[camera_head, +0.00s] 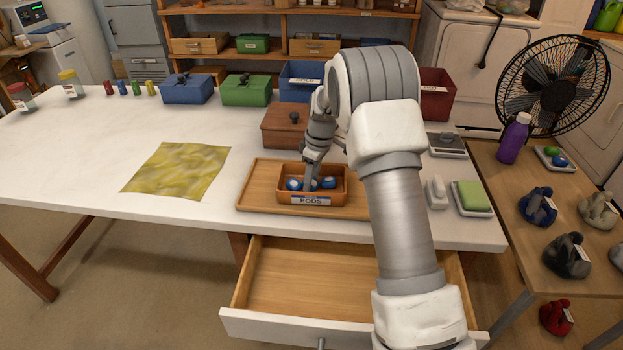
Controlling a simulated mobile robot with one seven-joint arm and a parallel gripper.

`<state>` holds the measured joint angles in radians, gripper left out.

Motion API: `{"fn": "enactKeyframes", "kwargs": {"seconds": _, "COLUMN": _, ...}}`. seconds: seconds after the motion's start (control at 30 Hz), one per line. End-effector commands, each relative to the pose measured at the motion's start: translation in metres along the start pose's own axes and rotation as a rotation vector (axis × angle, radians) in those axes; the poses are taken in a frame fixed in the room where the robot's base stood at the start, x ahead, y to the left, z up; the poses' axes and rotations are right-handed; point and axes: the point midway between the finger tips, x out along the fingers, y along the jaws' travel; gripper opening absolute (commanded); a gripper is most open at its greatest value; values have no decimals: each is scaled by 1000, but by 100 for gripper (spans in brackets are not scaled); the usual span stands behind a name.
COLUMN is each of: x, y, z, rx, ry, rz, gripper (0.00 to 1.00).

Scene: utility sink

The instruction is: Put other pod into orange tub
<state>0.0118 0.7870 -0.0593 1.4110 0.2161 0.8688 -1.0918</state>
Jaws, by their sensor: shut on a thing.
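The orange tub (270,188), with a label reading "PODS", stands on a wooden tray near the table's front edge. Blue-and-white pods lie inside it: one pod (294,184) at the left and another pod (329,182) at the right. My gripper (311,183) reaches down into the tub between these two. It is shut on a pod, which its fingers mostly hide. I cannot tell whether the held pod touches the tub's floor.
The wooden tray (252,198) surrounds the tub. A brown lidded box (283,125) stands just behind. Below the front edge, a drawer (305,280) is open and empty where seen. A yellow cloth (178,169) lies left, with clear table around it.

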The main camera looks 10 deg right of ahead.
Motion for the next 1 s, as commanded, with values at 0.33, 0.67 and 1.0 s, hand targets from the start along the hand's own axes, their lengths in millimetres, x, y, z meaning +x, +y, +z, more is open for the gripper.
{"fn": "enactKeyframes", "kwargs": {"seconds": 0.33, "x": 0, "y": 0, "z": 0, "rx": 0, "ry": 0, "rz": 0, "gripper": 72}}
{"fn": "enactKeyframes", "kwargs": {"seconds": 0.67, "x": -21, "y": 1, "z": -1, "rx": 0, "ry": 3, "rz": 2, "gripper": 72}}
{"fn": "enactKeyframes", "kwargs": {"seconds": 1.0, "x": -93, "y": 0, "z": -1, "rx": 1, "ry": 2, "rz": 2, "gripper": 72}}
